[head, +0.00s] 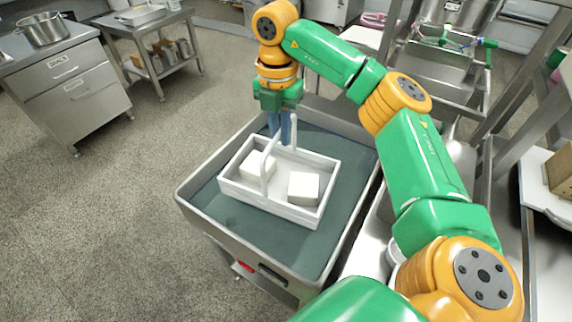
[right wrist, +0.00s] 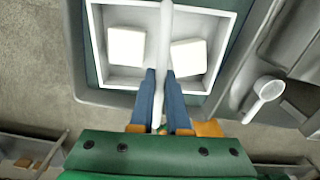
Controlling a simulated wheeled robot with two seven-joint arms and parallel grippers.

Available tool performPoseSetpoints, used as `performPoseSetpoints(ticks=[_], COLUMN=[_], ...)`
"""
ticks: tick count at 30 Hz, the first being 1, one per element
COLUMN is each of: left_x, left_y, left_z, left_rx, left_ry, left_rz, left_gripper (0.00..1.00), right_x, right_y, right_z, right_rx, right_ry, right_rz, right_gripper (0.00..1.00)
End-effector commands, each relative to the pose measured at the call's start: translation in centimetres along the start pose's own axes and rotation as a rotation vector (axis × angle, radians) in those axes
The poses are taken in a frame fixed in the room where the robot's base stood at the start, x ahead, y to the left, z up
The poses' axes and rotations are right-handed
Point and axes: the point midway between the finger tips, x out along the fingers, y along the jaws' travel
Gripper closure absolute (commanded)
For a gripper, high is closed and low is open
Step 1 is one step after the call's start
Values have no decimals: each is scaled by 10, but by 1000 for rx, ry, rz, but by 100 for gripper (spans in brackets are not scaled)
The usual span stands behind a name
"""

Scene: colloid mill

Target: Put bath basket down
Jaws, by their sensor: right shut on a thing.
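The bath basket (head: 272,205) is a white open box with an arched handle, and it holds two white blocks, one on each side of the handle. In the head view it is over the dark green top of a grey cart (head: 240,222); I cannot tell whether its base touches that top. My right gripper (head: 282,138) points down at the far side of the basket. In the right wrist view its blue fingers (right wrist: 160,98) are closed on either side of the white basket handle (right wrist: 166,40). My left gripper is not in view.
The cart has a raised grey rim around its top. Steel shelving and sinks (head: 435,62) stand at the right. A drawer cabinet (head: 75,85) and a low steel table (head: 150,25) stand at the left. The floor left of the cart is clear.

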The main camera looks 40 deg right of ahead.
Motion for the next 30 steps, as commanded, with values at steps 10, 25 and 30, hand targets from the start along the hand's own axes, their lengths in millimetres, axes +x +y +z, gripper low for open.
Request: performPoseSetpoints(ticks=[10,25,30], left_x=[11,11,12], left_y=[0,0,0], left_z=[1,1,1], left_rx=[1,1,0], left_ry=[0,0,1], left_rz=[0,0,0], left_gripper=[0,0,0], right_x=[59,108,110], right_y=[0,1,0], right_z=[4,4,4], right_rx=[135,133,132], right_ry=[3,2,2], right_rz=[-3,1,-1], right_gripper=[100,100,72])
